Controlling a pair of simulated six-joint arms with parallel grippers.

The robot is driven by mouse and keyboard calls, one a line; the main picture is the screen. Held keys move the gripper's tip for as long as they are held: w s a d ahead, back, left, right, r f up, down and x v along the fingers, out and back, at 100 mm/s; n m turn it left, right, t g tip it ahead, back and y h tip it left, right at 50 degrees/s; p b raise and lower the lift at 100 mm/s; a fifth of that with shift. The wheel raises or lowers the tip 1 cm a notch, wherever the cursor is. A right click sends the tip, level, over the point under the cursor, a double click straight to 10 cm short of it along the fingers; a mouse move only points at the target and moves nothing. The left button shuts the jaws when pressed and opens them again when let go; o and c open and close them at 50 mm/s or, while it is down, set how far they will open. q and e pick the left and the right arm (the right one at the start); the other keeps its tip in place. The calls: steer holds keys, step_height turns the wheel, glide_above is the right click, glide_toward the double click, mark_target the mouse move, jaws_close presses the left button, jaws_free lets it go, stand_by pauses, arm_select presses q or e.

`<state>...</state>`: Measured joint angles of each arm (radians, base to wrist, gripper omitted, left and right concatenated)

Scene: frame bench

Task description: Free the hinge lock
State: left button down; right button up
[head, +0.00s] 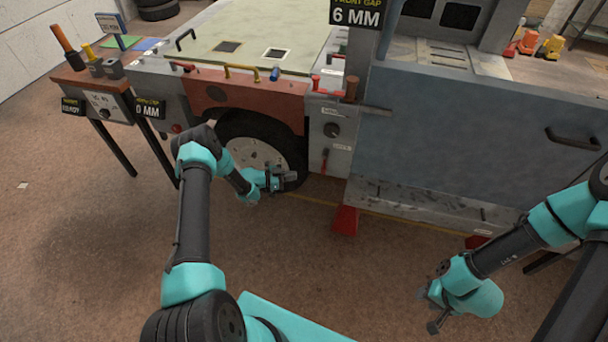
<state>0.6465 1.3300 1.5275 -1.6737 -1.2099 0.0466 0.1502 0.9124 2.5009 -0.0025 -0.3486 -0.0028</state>
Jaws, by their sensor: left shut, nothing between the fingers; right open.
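A grey panel (340,112) beside the wheel carries a dark round knob (331,130) and a small lever with a red lower end (324,161). Small white labels sit near them, too small to read, so I cannot tell which part is the hinge lock. My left gripper (288,177) is shut and empty, in front of the wheel (262,150), to the left of and a little below the lever, apart from it. My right gripper (430,311) is open and empty over the floor at lower right, far from the panel.
A large blue-grey door panel (470,140) with a black handle (572,139) fills the right. Red wedges (345,220) stand on the floor below. A side bench (88,75) with tools is at left. Signs read 6 MM (356,14) and 0 MM (149,109). Floor in front is clear.

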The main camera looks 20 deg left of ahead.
arm_select(q)
steer(key=v, duration=0.4)
steer(key=shift+f, duration=0.15)
steer(key=s+d+r+n+g+y, duration=0.15)
steer(key=s+d+n+y, duration=0.25)
steer(key=d+n+y, duration=0.4)
steer(key=s+d+r+n+g, duration=0.1)
steer(key=s+d+r+g, duration=0.1)
steer(key=s, duration=0.6)
steer(key=s+d+r+n+g+y, duration=0.1)
steer(key=s+d+r+n+g, duration=0.1)
steer(key=s, duration=0.6)
steer(key=s+d+r+n+g+y, duration=0.1)
steer(key=s+d+r+n+g, duration=0.1)
steer(key=s, duration=0.6)
steer(key=shift+s+d+g, duration=0.35)
steer(key=shift+d+g, duration=0.4)
steer(key=shift+d, duration=0.4)
